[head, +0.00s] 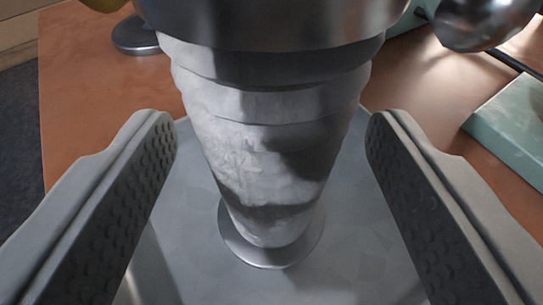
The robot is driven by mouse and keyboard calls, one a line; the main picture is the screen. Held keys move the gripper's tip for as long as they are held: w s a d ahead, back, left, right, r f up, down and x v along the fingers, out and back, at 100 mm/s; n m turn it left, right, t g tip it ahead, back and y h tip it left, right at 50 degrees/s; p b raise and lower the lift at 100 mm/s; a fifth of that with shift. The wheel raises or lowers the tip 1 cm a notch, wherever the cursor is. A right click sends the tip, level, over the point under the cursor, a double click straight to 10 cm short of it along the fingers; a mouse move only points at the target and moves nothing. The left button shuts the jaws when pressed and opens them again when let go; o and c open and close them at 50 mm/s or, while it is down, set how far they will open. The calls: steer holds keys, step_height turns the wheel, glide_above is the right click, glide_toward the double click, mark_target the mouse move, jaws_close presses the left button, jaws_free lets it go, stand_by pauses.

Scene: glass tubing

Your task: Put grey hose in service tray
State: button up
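The grey hose (268,165) is a thick, ribbed, tapering piece standing upright in the middle of the head view. A wide metal collar (275,22) is at its top and a small metal disc (237,243) is at its foot. My gripper (271,140) is open, with one dark, dimpled finger on each side of the hose. A narrow gap shows between each finger and the hose. A flat grey surface (190,225) lies under the hose; I cannot tell whether it is the service tray.
An orange-brown tabletop (80,95) surrounds the grey surface. A small metal disc (133,36) lies at the back left. A rounded shiny metal part (485,20) is at the back right, and a pale green block (515,125) is at the right edge.

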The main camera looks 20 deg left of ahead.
steer(key=shift+r, duration=0.1)
steer(key=shift+s+r, duration=0.1)
steer(key=shift+s, duration=0.1)
steer(key=v, duration=1.1)
steer(key=shift+s, duration=0.3)
steer(key=shift+d+r, duration=0.15)
steer(key=s+d+r+m+t+h, duration=0.1)
steer(key=s+d+r, duration=0.45)
steer(key=s, duration=0.25)
steer(key=s+d+r+m+t+h, duration=0.1)
steer(key=s+d+r, duration=0.45)
steer(key=s, duration=0.25)
steer(key=s+d+m+h, duration=0.1)
steer(key=s+d, duration=0.3)
steer(key=s, duration=0.6)
steer(key=s+d+r+t+h, duration=0.1)
steer(key=s+d, duration=0.4)
steer(key=s, duration=0.6)
steer(key=shift+s+r+m+t+h, duration=0.25)
steer(key=shift+r+m+t+h, duration=0.05)
steer(key=shift+m+h, duration=0.1)
